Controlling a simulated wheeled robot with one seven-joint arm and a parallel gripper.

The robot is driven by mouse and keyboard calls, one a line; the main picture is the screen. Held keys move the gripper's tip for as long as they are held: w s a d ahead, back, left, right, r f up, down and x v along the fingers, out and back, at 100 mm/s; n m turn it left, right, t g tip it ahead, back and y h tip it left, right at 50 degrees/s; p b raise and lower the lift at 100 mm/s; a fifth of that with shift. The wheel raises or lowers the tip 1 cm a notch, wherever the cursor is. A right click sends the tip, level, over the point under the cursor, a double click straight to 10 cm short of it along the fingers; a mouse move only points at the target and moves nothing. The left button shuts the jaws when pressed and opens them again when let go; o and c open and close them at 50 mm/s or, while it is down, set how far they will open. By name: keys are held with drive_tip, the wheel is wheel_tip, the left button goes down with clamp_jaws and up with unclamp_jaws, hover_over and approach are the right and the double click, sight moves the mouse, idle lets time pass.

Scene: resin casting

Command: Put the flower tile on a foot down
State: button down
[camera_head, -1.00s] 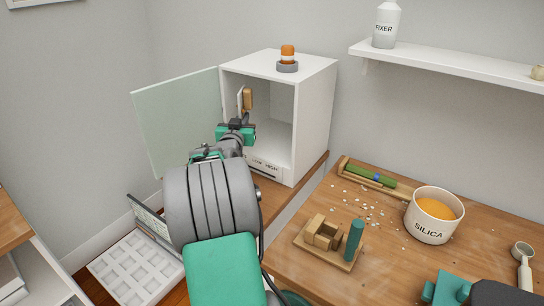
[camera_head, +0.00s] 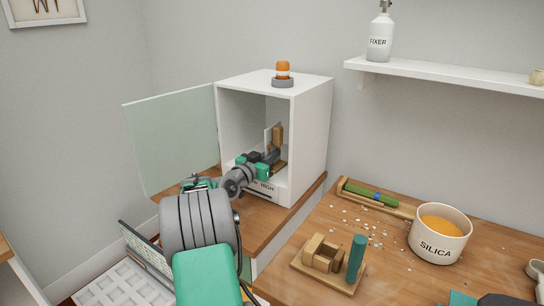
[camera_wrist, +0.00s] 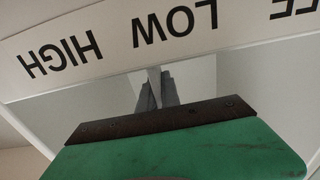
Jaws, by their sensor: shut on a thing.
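The flower tile on a foot (camera_head: 277,136) shows as a thin pale upright plate with a tan wooden part, inside the white cabinet (camera_head: 310,130). My gripper (camera_head: 270,157) reaches in through the cabinet's open front and is shut on it. In the wrist view, my gripper's dark fingers (camera_wrist: 158,92) close around a thin pale edge near the middle. The flower face is not visible. My gripper hides the lower part of the tile, so I cannot tell whether its foot touches the cabinet floor.
The cabinet's pale green door (camera_head: 172,143) stands open to the left. A label strip with LOW and HIGH (camera_wrist: 130,35) runs along the cabinet front. An orange beacon (camera_head: 283,72) sits on top. The SILICA tub (camera_head: 440,240) and a wooden block stand (camera_head: 322,258) are at right.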

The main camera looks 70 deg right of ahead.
drive_tip(key=c, duration=1.6)
unclamp_jaws()
drive_tip(key=shift+o, duration=0.2)
drive_tip(key=shift+a, duration=0.15)
